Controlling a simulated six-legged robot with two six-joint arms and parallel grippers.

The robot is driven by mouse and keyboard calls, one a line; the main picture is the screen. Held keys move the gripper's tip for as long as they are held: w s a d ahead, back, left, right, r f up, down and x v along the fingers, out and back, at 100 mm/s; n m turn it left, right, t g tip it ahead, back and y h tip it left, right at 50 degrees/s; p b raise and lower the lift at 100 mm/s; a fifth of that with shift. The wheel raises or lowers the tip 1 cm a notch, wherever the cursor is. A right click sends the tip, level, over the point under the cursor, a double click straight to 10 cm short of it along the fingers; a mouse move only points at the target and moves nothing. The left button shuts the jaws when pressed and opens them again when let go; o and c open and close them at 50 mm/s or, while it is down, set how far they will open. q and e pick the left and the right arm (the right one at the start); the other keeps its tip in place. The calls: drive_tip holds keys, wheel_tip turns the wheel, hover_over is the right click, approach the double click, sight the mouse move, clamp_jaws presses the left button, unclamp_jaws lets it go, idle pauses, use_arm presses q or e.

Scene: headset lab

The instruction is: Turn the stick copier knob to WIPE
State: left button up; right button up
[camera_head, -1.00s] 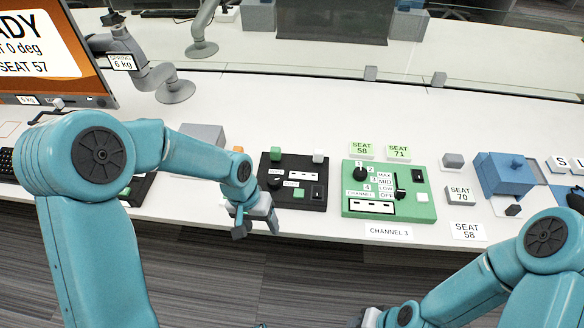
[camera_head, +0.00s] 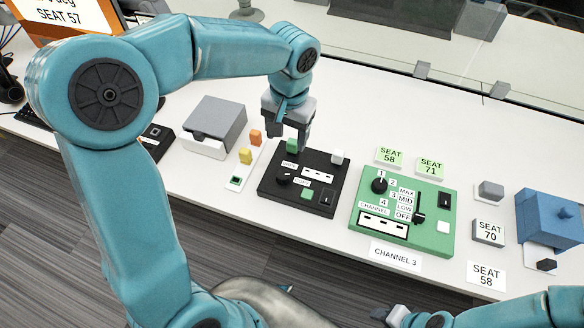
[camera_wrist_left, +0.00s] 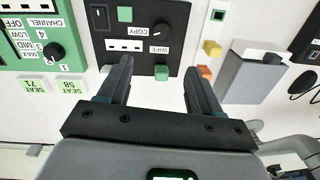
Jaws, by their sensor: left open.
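The stick copier is a black box (camera_head: 322,206) in the middle of the desk. Its black knob (camera_head: 284,178) is on the left side beside the WIPE and COPY labels. In the left wrist view the copier (camera_wrist_left: 175,15) appears upside down, with the knob (camera_wrist_left: 162,31) beside COPY and WIPE; its pointer is too small to read surely. My left gripper (camera_head: 288,136) is open and empty above the copier's back edge. In the left wrist view its fingers (camera_wrist_left: 157,72) are spread short of the knob. Part of my right gripper (camera_head: 388,314) shows at the bottom edge.
A green channel box (camera_head: 440,238) stands right of the copier. Orange and yellow blocks (camera_head: 245,155) and a grey box (camera_head: 214,117) stand left. A green block (camera_head: 292,145) and a white block (camera_head: 338,157) are at the copier's back edge. A blue box (camera_head: 551,216) stands far right.

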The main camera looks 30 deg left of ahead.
sight(284, 175)
use_arm(q)
drive_tip(key=f, duration=0.9)
drive_tip(key=a+f, duration=0.1)
drive_tip(key=f, duration=0.4)
drive_tip(key=shift+s+f+b, duration=0.1)
drive_tip(key=shift+s+b, duration=0.25)
drive_tip(key=shift+s, duration=0.05)
drive_tip(key=shift+w+f, duration=0.15)
drive_tip(key=shift+f, duration=0.35)
drive_tip(key=c, duration=1)
